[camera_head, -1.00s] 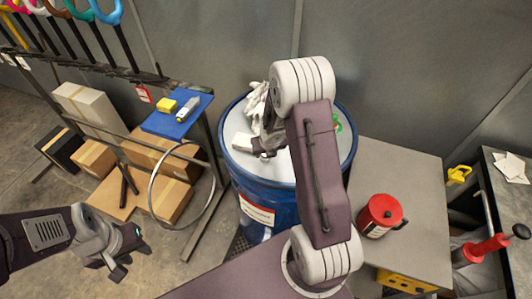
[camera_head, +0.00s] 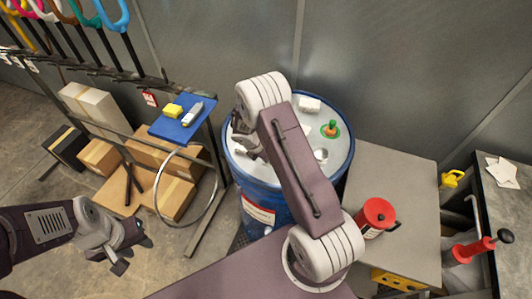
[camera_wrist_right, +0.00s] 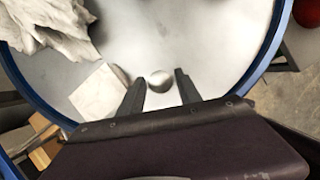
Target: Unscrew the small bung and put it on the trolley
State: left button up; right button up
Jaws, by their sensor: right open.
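A small silver round knob that looks like the small bung (camera_wrist_right: 160,81) sits on the pale lid of the blue drum (camera_wrist_right: 200,35). My right gripper (camera_wrist_right: 160,78) is open in the wrist view, one finger on each side of the knob; I cannot tell its height over the lid. My left gripper (camera_head: 131,257) is open and empty over the floor. A grey-topped stand (camera_head: 385,172), possibly the trolley, is right of the drum.
A rack with a blue tray (camera_head: 183,120) is left.

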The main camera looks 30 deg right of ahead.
jog(key=shift+r+m+p, duration=0.15)
jog(key=shift+m+p, duration=0.35)
jog(key=shift+m, duration=0.2)
jog(key=shift+w+m+g+p, duration=0.1)
jog(key=shift+m+g+p, duration=0.35)
jog(key=shift+m, duration=0.35)
jog(key=shift+f+m+g, duration=0.2)
jog(key=shift+m+g, duration=0.25)
jog(key=shift+m, duration=0.55)
jog(key=shift+w+f+m+g+b, duration=0.1)
jog(key=shift+f+m+g+b, duration=0.1)
jog(key=shift+m+b, duration=0.25)
jog(key=shift+w+f+m+g+b, duration=0.1)
jog(key=shift+m+g+b, duration=0.15)
jog(key=shift+m, duration=0.3)
jog(key=shift+m+g+b, duration=0.25)
jog(key=shift+m+b, duration=0.1)
jog(key=shift+m, duration=0.55)
jog(key=shift+s+r+m, duration=0.1)
jog(key=shift+r+m, duration=0.1)
jog(key=shift+m, duration=0.1)
jog(key=shift+r+y, duration=0.1)
jog(key=shift+y, duration=0.2)
